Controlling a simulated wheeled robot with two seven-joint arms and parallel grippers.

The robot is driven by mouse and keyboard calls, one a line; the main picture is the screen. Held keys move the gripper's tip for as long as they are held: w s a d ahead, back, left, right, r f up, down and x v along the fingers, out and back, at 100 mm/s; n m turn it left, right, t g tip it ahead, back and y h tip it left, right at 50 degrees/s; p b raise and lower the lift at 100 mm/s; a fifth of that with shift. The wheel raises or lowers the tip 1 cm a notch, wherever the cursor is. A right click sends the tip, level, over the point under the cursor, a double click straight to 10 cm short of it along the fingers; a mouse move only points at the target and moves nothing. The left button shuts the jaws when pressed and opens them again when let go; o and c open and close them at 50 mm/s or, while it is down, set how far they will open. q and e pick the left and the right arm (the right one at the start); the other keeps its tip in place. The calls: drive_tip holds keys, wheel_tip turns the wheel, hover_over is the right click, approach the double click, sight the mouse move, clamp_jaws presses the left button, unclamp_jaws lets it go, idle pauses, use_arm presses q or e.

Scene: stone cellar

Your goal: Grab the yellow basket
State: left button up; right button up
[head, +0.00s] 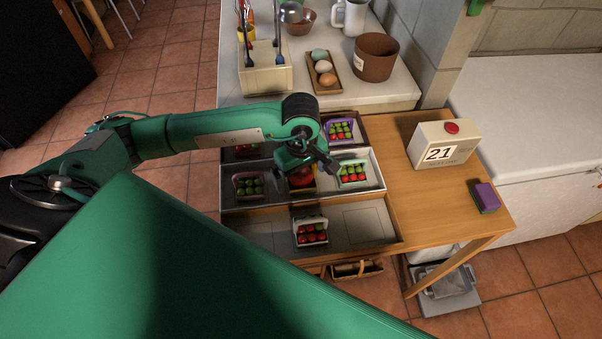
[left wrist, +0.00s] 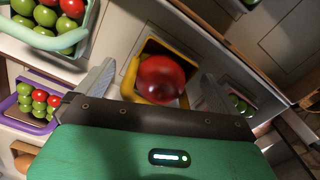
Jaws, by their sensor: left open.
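The yellow basket (head: 303,191) stands in the middle row of the stepped tray on the wooden table, with a large red round fruit (left wrist: 161,79) in it. In the left wrist view its yellow handle (left wrist: 131,76) shows to the left of the fruit. My left gripper (head: 318,170) is open above the basket and partly covers it in the head view. In the left wrist view the fingers of my left gripper (left wrist: 158,84) lie on either side of the basket and fruit, with gaps between. Nothing is held. My right gripper is not in view.
A pink basket (head: 249,186) and a pale green basket (head: 353,174) stand on either side in the same row. A purple basket (head: 340,130) is behind, a white basket (head: 311,232) in front. A calendar box (head: 442,145) and sponge (head: 486,197) are at right.

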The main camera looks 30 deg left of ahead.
use_arm(q)
drive_tip(key=shift+f, duration=0.15)
drive_tip(key=shift+c, duration=0.2)
drive_tip(key=c, duration=1.2)
drive_tip(key=shift+c, duration=0.2)
